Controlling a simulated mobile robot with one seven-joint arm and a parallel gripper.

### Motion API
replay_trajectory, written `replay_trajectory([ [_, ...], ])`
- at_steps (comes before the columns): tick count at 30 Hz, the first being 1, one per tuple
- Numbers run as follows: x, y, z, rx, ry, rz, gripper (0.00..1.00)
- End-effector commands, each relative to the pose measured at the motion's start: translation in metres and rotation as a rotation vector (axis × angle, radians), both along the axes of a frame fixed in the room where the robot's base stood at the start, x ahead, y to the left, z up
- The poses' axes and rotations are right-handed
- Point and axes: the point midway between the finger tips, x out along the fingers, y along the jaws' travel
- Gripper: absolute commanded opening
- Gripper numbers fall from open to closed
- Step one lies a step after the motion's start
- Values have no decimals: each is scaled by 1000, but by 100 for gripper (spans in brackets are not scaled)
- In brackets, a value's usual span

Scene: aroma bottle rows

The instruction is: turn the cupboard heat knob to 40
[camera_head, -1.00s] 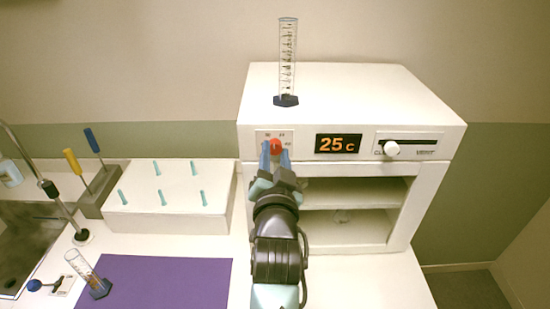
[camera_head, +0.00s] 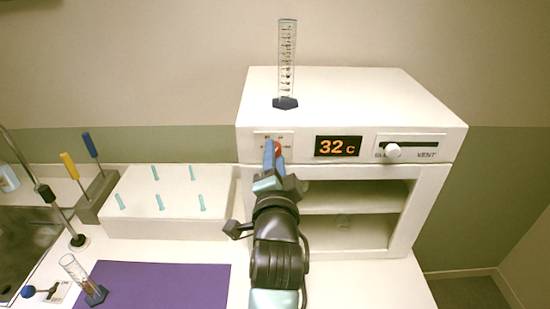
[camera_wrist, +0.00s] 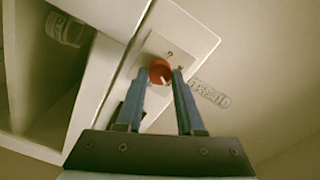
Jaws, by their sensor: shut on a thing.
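The cupboard (camera_head: 352,115) is a white box with open shelves. Its red heat knob (camera_wrist: 160,73) sits on a small plate at the front's upper left, and the knob also shows in the head view (camera_head: 277,147). My gripper (camera_head: 273,152) is shut on the red knob, with one blue finger on each side of it, and is tilted. In the wrist view the gripper's blue fingers (camera_wrist: 157,78) reach to the knob. The orange display (camera_head: 338,146) reads 32 C. The fingers hide part of the knob and its scale.
A white vent slider (camera_head: 393,151) is right of the display. A graduated cylinder (camera_head: 287,64) stands on the cupboard. A white rack with teal pegs (camera_head: 165,224), a purple mat (camera_head: 160,285) and another tilted cylinder (camera_head: 84,281) are at left.

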Motion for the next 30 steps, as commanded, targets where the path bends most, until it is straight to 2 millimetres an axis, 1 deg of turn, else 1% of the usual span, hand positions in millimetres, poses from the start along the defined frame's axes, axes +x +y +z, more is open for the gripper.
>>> replay_trajectory([
  [12, 0, 0, -1, 7, 3, 1, 0],
  [13, 0, 0, -1, 7, 3, 1, 38],
  [15, 0, 0, -1, 6, 3, 1, 51],
  [18, 0, 0, -1, 6, 2, 0, 67],
  [26, 0, 0, 0, 6, 1, 0, 67],
  [30, -6, 0, -2, 5, 1, 0, 67],
])
